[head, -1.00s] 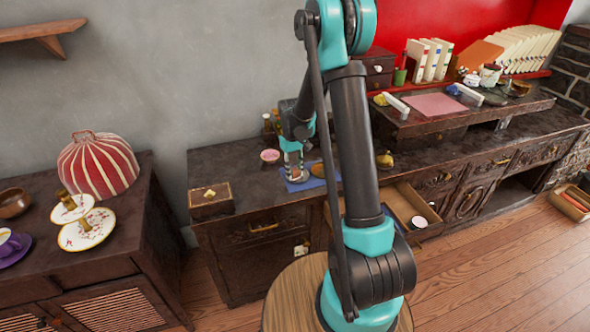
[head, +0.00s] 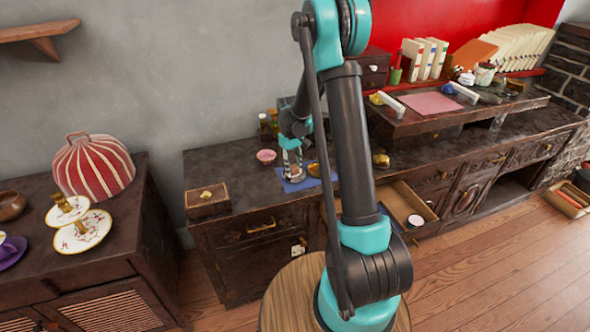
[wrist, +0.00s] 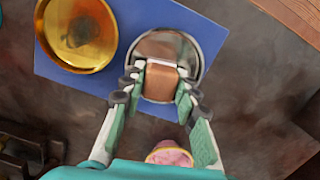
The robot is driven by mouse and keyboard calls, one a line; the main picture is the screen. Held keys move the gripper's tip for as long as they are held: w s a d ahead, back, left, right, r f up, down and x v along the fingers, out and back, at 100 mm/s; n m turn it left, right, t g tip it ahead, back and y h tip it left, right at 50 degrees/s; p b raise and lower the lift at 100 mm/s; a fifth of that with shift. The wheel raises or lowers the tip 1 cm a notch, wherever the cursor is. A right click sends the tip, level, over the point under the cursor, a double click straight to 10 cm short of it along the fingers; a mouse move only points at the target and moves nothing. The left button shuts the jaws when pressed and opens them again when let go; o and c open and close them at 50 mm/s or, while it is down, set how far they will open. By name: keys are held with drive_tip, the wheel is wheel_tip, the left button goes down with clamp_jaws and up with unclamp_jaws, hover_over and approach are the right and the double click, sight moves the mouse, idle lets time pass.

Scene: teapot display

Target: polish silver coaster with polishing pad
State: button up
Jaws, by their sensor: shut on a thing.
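In the wrist view the silver coaster (wrist: 196,50) is a round disc with a bright rim and a brownish, tarnished-looking face. It lies on a blue mat (wrist: 60,73). My gripper (wrist: 161,84) is shut on a brown block, the polishing pad (wrist: 160,80), over the near part of the coaster. The pad hides part of the coaster; whether they touch is unclear.
A gold dish (wrist: 97,57) with a dark patch lies on the mat, left of the coaster. A pink bowl (head: 266,156) stands behind the mat. A wooden box (head: 207,201) sits at the cabinet's left end. A drawer (head: 407,207) stands open to the right.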

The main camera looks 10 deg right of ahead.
drive_tip(key=shift+a, duration=0.55)
drive_tip(key=shift+s, duration=0.85)
drive_tip(key=shift+d, duration=0.8)
drive_tip(key=shift+r, duration=2.95)
wheel_tip(320, 180, up, 3)
